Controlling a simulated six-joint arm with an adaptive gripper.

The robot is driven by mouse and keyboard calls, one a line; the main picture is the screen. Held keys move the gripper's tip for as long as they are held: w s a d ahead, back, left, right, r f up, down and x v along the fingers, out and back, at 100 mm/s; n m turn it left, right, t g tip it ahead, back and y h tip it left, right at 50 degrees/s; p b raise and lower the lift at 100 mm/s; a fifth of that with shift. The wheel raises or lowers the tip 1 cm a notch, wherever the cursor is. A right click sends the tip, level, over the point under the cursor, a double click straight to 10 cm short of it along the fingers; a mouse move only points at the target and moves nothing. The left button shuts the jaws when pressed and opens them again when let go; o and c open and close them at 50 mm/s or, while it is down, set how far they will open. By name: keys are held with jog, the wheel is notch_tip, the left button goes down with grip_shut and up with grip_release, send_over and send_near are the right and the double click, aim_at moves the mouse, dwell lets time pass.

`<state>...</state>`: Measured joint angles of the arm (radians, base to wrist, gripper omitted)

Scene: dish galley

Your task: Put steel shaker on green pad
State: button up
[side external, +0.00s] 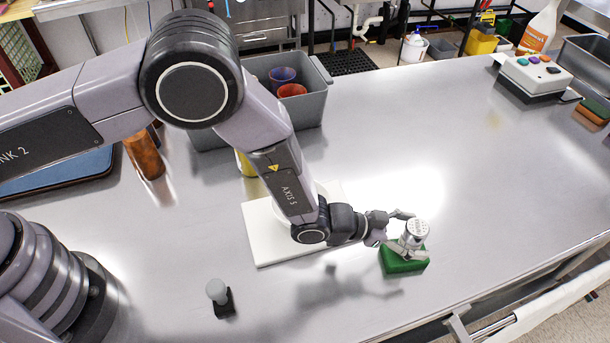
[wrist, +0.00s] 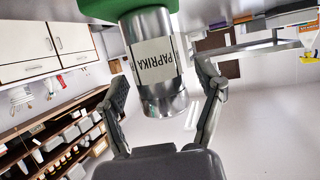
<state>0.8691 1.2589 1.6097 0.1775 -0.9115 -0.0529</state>
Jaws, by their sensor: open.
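The steel shaker (side external: 416,230) has a perforated top and stands upright on the green pad (side external: 402,262). In the wrist view the shaker (wrist: 168,103) appears upside down with a white PAPRIKA label, its base against the green pad (wrist: 110,8). My gripper (side external: 408,234) is at the shaker, just above the pad. In the wrist view the fingers of my gripper (wrist: 165,95) are open, one on each side of the shaker, with a visible gap at least on the right side.
A white board (side external: 268,238) lies left of the pad. A grey bin (side external: 312,102) with cups stands behind. An orange-brown shaker (side external: 145,155) is at left, and a small grey-topped object (side external: 219,297) at front. The counter right of the pad is clear.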

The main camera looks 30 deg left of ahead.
jog(key=shift+r, duration=0.2)
jog(key=v, duration=1.2)
jog(key=w+a+r+n+t+y, duration=0.1)
jog(key=w+a+r+y, duration=0.1)
jog(key=w+a+r, duration=0.3)
jog(key=w+a+r+n+t+y, duration=0.1)
jog(key=w+a+r, duration=0.25)
jog(key=r, duration=0.35)
jog(key=s+a+r+n+y, duration=0.2)
jog(key=a+r+n+y, duration=0.2)
jog(key=a+r, duration=0.9)
jog(key=s+a+r+n+g+y, duration=0.1)
jog(key=s+a+r+n+y, duration=0.25)
jog(key=s+a, duration=0.85)
jog(key=s+a+n+g, duration=0.1)
jog(key=s+a, duration=0.2)
jog(key=s, duration=0.3)
jog(key=s+a+r+n+g+y, duration=0.1)
jog(key=s+a, duration=0.3)
jog(key=s, duration=0.2)
jog(key=shift+s+r+g, duration=0.15)
jog(key=shift+r+g, duration=0.05)
jog(key=shift+g, duration=0.1)
